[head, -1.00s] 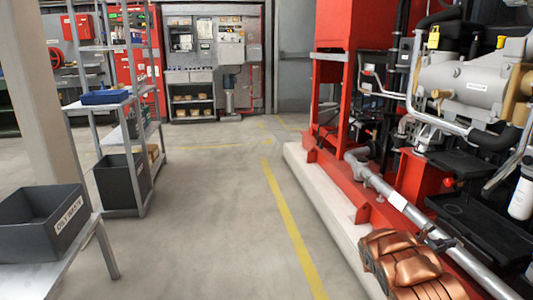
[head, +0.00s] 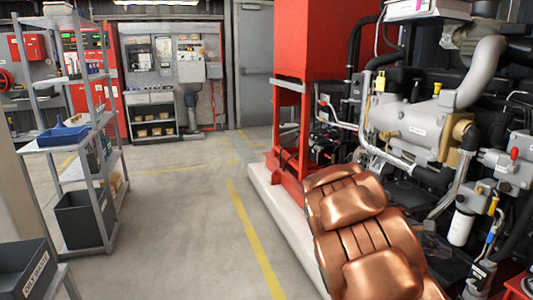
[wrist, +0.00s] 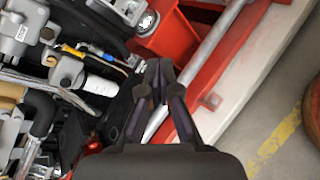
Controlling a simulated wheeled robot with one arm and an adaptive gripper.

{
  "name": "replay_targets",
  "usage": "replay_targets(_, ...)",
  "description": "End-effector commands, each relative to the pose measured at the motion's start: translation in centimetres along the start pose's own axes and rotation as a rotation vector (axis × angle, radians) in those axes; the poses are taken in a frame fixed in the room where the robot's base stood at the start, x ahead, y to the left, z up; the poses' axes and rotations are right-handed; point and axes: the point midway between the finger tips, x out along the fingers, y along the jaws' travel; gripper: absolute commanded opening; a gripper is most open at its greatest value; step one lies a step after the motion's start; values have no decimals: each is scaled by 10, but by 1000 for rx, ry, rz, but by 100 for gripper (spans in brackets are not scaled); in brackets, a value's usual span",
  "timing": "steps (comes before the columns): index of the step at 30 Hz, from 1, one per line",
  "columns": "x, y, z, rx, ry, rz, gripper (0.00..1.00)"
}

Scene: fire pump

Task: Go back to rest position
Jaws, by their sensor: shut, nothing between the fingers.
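My gripper (wrist: 158,72) shows in the wrist view with its dark fingertips together and nothing between them. It points down over the edge of the red pump frame (wrist: 215,80), beside a grey pipe (wrist: 212,42). I cannot tell how far above them it is. In the head view my copper-coloured arm (head: 365,235) is at the lower right, in front of the pump frame and engine; my gripper does not show there.
The grey engine (head: 415,125) with its hoses fills the right side, close to my arm. A pale plinth (head: 270,205) edges the pump. A metal shelf (head: 92,150) and an oily waste bin (head: 25,270) stand at left. The middle floor is clear.

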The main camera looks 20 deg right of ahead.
Motion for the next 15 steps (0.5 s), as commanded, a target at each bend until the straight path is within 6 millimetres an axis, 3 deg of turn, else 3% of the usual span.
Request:
replay_targets(1,-15,-1,22,33,25,-31,0)
replay_targets(3,-28,-13,40,78,57,-80,0)
replay_targets(15,-116,-88,120,278,267,-372,0)
